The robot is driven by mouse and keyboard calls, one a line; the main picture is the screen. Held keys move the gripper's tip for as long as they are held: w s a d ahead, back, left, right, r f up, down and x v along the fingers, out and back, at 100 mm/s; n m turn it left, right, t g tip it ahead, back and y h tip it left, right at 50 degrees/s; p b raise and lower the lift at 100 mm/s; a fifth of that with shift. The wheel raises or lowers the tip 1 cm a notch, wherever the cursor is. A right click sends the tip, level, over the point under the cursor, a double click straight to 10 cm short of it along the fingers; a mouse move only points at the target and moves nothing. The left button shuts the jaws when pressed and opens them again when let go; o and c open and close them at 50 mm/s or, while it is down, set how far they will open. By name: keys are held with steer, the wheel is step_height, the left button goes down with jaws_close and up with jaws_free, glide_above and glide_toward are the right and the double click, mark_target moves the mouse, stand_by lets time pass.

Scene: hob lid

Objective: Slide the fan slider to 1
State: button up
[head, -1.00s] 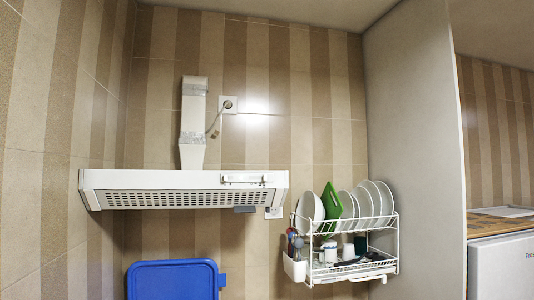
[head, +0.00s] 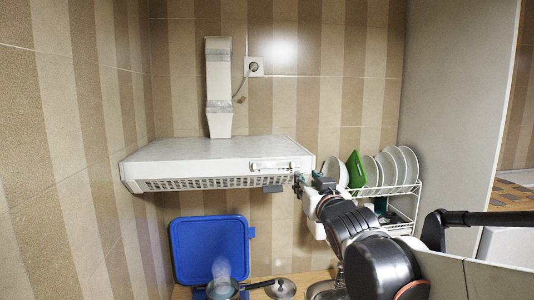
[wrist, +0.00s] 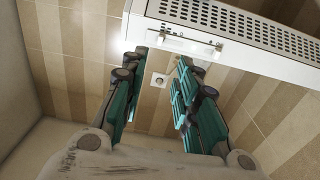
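The range hood (head: 215,162) is white and hangs on the tiled wall in the head view. Its slider strip (head: 272,166) is at the right of the front edge. In the wrist view the slider panel (wrist: 185,44) shows on the hood's front (wrist: 235,48); the slider's setting is too small to read. My gripper (head: 298,184) is at the hood's front right corner, just below the strip in the head view. In the wrist view my gripper (wrist: 155,72) has its teal fingers spread apart, with nothing between them. I cannot tell whether it touches the hood.
A dish rack (head: 400,190) with plates and a green board is behind my arm at the right. Below the hood are a blue lid (head: 210,245), a steaming pan (head: 222,289) and a small pot lid (head: 281,288). A wall socket (head: 254,66) is above.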

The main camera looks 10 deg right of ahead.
mark_target(293, 165)
steer(key=w+p, duration=0.2)
steer(key=w, duration=1.2)
steer(key=shift+r, duration=0.1)
steer(key=shift+s, duration=0.1)
jaws_close()
